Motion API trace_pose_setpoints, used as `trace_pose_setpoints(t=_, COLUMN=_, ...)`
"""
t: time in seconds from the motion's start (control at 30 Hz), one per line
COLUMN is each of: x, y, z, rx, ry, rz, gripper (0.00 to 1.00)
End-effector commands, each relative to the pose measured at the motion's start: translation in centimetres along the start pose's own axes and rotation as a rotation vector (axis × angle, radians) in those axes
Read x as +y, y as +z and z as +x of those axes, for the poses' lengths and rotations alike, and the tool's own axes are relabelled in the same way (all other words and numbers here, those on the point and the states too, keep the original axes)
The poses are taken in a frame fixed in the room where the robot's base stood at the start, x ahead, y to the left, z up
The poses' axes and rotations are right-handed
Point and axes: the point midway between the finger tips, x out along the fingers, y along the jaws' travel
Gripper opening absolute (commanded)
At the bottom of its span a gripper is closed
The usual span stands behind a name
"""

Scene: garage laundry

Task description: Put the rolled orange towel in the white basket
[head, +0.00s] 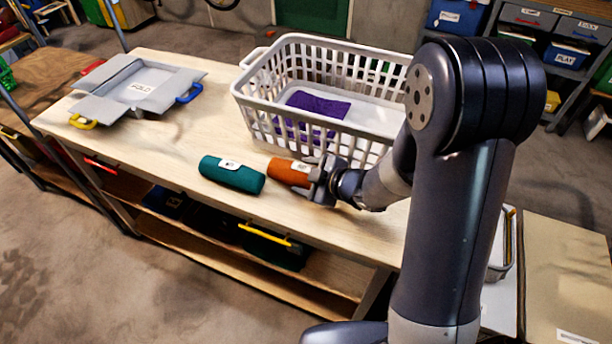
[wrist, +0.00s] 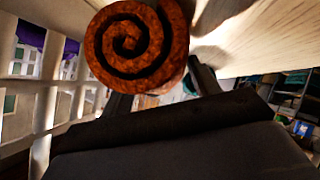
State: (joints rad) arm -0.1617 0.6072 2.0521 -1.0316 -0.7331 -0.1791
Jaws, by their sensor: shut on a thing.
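The rolled orange towel (head: 289,171) is on the near part of the table, in front of the white basket. My gripper (head: 318,178) is shut on its right end. In the wrist view the towel's spiral end (wrist: 137,47) shows close up, between the dark fingers (wrist: 160,90). The white basket (head: 262,107) stands upright behind the towel, and a purple folded cloth (head: 318,103) lies inside it. The basket's slatted wall also shows at the left of the wrist view (wrist: 45,110). I cannot tell whether the towel touches the tabletop.
A rolled teal towel (head: 232,175) lies just left of the orange one. Bare tabletop (head: 200,125) lies between the board and the basket. My arm covers the basket's right end.

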Motion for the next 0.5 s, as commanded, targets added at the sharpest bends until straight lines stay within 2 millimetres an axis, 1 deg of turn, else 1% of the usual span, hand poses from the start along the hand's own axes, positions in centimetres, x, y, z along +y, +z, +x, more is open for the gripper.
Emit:
trace_pose_setpoints(t=0.23, x=-0.22, y=0.31, z=0.25, rx=0.001, ry=0.001, rz=0.000, gripper=0.29)
trace_pose_setpoints(t=0.27, x=-0.16, y=0.21, z=0.16, rx=0.000, ry=0.000, rz=0.000, gripper=0.61)
trace_pose_setpoints(t=0.5, x=-0.14, y=0.19, z=0.14, rx=0.000, ry=0.000, rz=0.000, gripper=0.80)
